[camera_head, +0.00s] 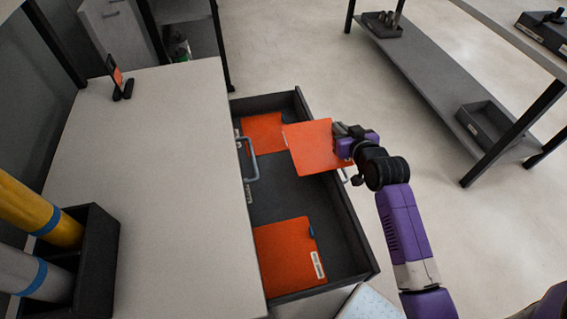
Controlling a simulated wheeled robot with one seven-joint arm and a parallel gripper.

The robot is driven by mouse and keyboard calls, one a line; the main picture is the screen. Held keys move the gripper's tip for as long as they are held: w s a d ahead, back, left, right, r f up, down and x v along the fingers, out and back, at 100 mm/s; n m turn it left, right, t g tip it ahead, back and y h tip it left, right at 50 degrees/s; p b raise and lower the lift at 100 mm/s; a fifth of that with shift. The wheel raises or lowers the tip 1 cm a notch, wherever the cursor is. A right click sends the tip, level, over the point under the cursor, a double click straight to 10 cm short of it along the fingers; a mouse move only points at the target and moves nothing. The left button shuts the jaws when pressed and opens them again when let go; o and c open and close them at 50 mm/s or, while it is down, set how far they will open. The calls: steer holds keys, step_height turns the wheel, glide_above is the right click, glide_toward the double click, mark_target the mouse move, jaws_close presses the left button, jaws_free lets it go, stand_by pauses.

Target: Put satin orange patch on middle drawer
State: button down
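My gripper (339,140) is over the right side of an open dark drawer (284,192). It appears shut on the right edge of a flat orange patch (308,148), held over the drawer; its exact height is unclear. A second orange patch (261,130) lies in the far part of the drawer, partly covered by the held one. A third orange patch (286,258) lies in the near part, with a white label and a small blue tab. A grey handle (253,160) shows at the drawer's left edge. Which drawer level is open is unclear.
A pale worktop (165,170) lies left of the drawer, with a small orange-faced stand (118,80) and a dark box (98,250) of yellow and silver rolls. A metal shelf (430,85) stands at right. The floor between is clear.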

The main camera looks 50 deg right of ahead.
mark_target(294, 143)
steer(key=w+a, duration=0.2)
steer(key=a, duration=0.1)
steer(key=w+a, duration=0.3)
steer(key=a, duration=0.1)
steer(key=w+a, duration=0.2)
steer(key=a, duration=0.2)
steer(key=shift+w+a, duration=0.2)
steer(key=shift+w, duration=0.15)
step_height(294, 143, down, 8)
steer(key=shift+a+r+b, duration=0.1)
steer(key=shift+r+b, duration=0.15)
steer(key=shift+b, duration=0.35)
step_height(294, 143, down, 4)
steer(key=shift+r+b, duration=0.25)
steer(key=shift+b, duration=0.2)
steer(key=shift+w+a+f, duration=0.25)
steer(key=shift+a+f, duration=0.05)
steer(key=shift+a, duration=0.05)
steer(key=c, duration=1.6)
jaws_free()
steer(key=shift+s, duration=0.1)
steer(key=v, duration=1.2)
